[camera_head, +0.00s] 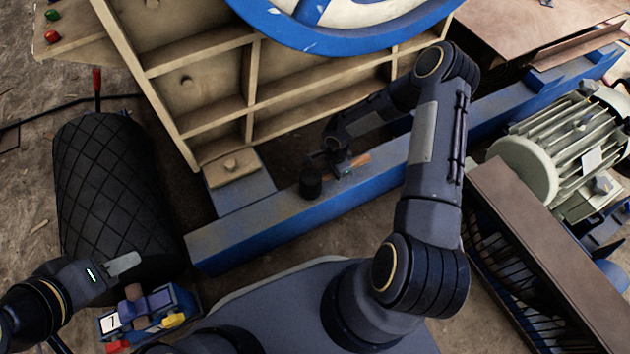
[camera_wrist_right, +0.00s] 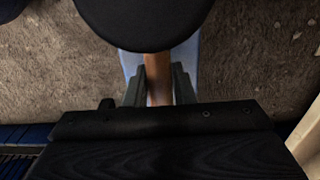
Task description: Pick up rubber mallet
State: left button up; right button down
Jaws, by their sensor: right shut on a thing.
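The rubber mallet has a black round head (camera_head: 311,183) and a brown wooden handle (camera_head: 358,162), both over the blue beam in the head view. My right gripper (camera_head: 338,160) is shut on the handle close to the head. In the right wrist view the handle (camera_wrist_right: 157,70) runs between the two fingers, and the black head (camera_wrist_right: 145,20) fills the top. Whether the mallet touches the beam cannot be told. My left gripper (camera_head: 124,264) is at the lower left, far from the mallet; one grey finger shows clearly, and its opening cannot be told.
The blue beam (camera_head: 240,238) runs diagonally under the beige ribbed crusher body (camera_head: 215,90) and blue wheel (camera_head: 360,45). A green motor (camera_head: 565,145) and brown guard (camera_head: 540,250) are right.

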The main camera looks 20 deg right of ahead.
jog(key=shift+r, duration=0.1)
jog(key=shift+r+p, duration=0.4)
jog(key=shift+r, duration=0.25)
jog(key=r, duration=0.1)
jog(key=r+p, duration=0.1)
jog(key=shift+a+r, duration=0.2)
jog(key=shift+r, duration=0.1)
jog(key=s+a+r+p, duration=0.1)
jog(key=s+a+r, duration=0.7)
jog(key=a+r, duration=0.1)
jog(key=shift+s+a, duration=0.3)
jog(key=shift+a, duration=0.55)
jog(key=shift+s, duration=0.1)
